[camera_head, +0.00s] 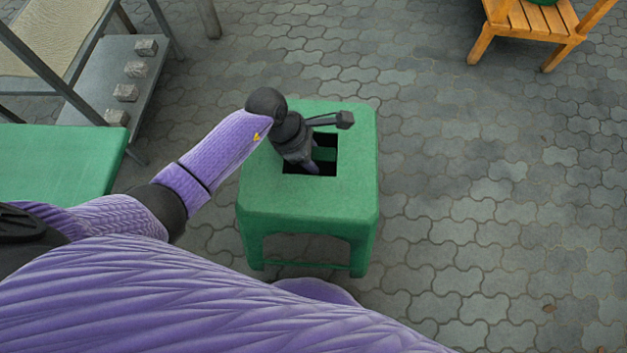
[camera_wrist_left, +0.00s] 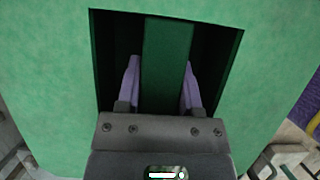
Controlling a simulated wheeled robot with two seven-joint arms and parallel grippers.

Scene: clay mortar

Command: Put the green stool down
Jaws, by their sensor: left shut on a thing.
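The green stool (camera_head: 310,200) stands upright in front of me in the head view, with a square hole in its seat. My left gripper (camera_head: 314,162) reaches down into that hole. In the left wrist view the two purple fingers of my left gripper (camera_wrist_left: 160,85) lie on either side of a green bar across the hole, shut on it. The stool's seat (camera_wrist_left: 45,75) fills most of that view around the hole. The feet are near the paving, but I cannot tell if they touch it. My right gripper is not in view.
A green table top (camera_head: 60,160) is at the left. Behind it, a grey shelf (camera_head: 105,85) holds several small stone blocks. A wooden chair (camera_head: 530,25) stands at the top right. The paved ground (camera_head: 490,200) right of the stool is clear.

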